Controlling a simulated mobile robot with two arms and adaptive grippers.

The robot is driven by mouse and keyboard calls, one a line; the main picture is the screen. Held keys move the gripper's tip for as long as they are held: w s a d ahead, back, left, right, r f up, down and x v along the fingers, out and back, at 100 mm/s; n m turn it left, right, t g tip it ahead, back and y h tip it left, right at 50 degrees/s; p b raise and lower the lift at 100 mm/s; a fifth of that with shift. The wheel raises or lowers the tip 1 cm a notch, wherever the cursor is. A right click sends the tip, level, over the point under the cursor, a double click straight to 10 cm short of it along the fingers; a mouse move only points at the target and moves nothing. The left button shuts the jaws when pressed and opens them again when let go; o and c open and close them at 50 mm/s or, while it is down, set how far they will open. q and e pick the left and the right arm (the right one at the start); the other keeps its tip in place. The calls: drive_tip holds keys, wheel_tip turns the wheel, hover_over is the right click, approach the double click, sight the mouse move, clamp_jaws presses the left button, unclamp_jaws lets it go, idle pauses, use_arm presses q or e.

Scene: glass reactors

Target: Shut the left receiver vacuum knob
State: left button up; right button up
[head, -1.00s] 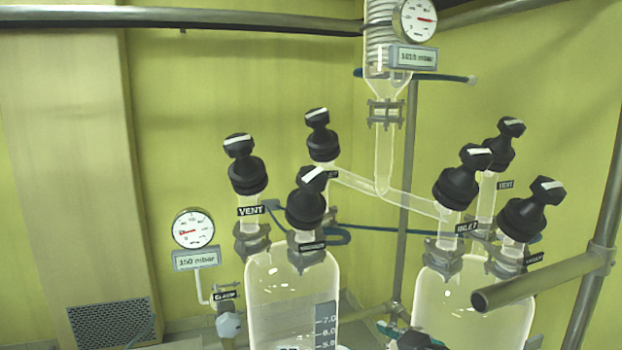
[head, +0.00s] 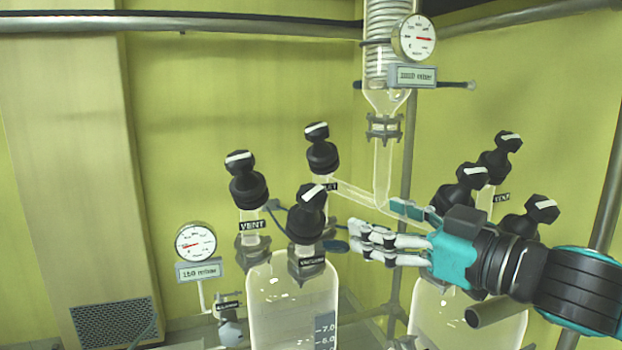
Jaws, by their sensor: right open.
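The left receiver (head: 290,300) is a clear glass vessel with several black knobs on top. Its vacuum knob (head: 307,212) is the front right one, above a small dark label, with a white bar on its tilted top. My right gripper (head: 370,224) reaches in from the right, to the right of this knob. Its fingers are spread and point left, with a visible gap to the knob; nothing is between them. My left gripper is not in view.
The vent knob (head: 245,180) and inlet knob (head: 320,148) stand close to the vacuum knob. The right receiver (head: 450,320) and its knobs are partly behind my right arm. A horizontal rail (head: 230,22) crosses above.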

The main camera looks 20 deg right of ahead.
sight(322, 200)
drive_tip(key=p+x, duration=0.7)
drive_tip(key=x, duration=0.7)
drive_tip(key=shift+s+r, duration=0.1)
drive_tip(key=shift+r, duration=0.05)
drive_tip(key=shift+w+a, duration=0.3)
drive_tip(key=shift+w, duration=0.15)
